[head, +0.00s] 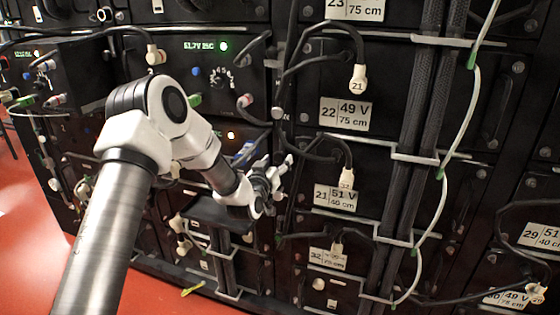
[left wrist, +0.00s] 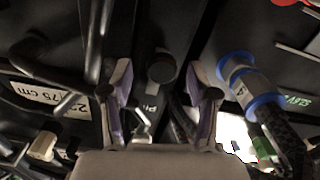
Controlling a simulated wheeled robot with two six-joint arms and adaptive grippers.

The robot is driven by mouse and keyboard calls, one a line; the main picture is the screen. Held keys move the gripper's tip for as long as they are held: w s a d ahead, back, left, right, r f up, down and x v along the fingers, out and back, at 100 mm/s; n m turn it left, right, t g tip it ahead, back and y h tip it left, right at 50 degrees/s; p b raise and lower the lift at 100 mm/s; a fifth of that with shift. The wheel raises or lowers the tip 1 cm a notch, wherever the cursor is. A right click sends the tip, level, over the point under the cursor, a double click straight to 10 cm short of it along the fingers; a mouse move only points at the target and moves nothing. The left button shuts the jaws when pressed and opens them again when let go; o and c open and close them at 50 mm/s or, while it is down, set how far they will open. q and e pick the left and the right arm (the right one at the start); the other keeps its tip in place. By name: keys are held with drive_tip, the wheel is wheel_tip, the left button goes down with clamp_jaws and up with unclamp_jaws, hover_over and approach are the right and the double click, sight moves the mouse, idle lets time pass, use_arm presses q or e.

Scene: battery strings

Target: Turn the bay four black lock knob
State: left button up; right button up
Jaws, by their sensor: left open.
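My left gripper (head: 279,172) reaches in from the left, in front of the battery rack and to the right of a blue-collared plug (head: 245,152). In the left wrist view the left gripper (left wrist: 160,80) is open, with one finger on each side of a black round knob (left wrist: 161,69). The knob lies between the fingers with gaps on both sides; no contact shows. A partly covered label with a "P" is just below it. In the head view the gripper hides the knob. My right gripper is not in view.
The blue-collared plug also shows in the left wrist view (left wrist: 250,88), close to the right finger, with a thick black cable. A dark cable passes left of the fingers. Numbered modules, a "22 49 V" label (head: 344,114) and thick vertical cables (head: 416,130) stand to the right.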

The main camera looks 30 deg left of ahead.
sight(280, 148)
use_arm(q)
drive_tip(key=shift+x, duration=1.2)
drive_tip(key=shift+c, duration=0.4)
clamp_jaws()
